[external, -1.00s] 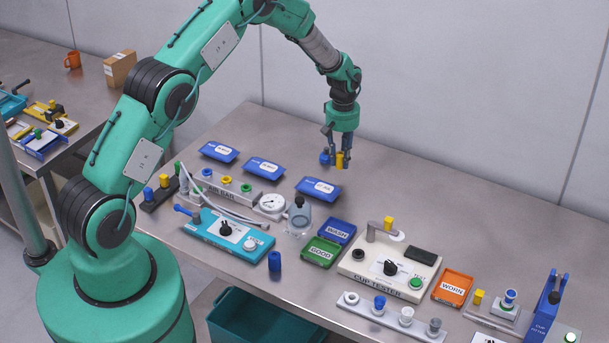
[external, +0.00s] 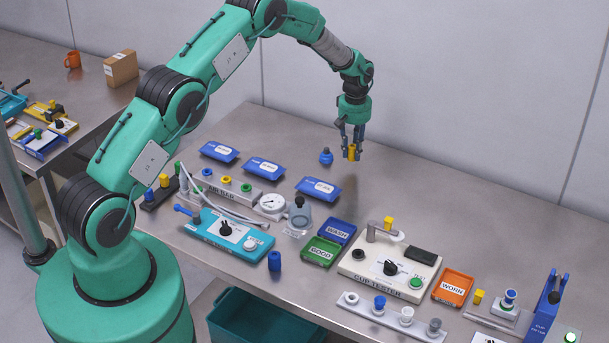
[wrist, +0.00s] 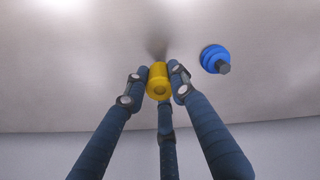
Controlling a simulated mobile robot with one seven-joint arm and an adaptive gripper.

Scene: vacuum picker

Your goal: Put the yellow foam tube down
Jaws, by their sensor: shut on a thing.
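The yellow foam tube (external: 352,152) is held upright between the fingers of my gripper (external: 353,146), over the back part of the steel bench. In the wrist view the tube (wrist: 159,80) sits between the fingertips of my gripper (wrist: 158,88), with a dark shadow on the steel just beyond it. Whether its lower end touches the bench I cannot tell for sure.
A blue suction cup (external: 326,156) stands on the bench just left of the tube; it also shows in the wrist view (wrist: 214,58). A blue packet (external: 318,188) lies in front. The bench (external: 430,200) is bare to the right.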

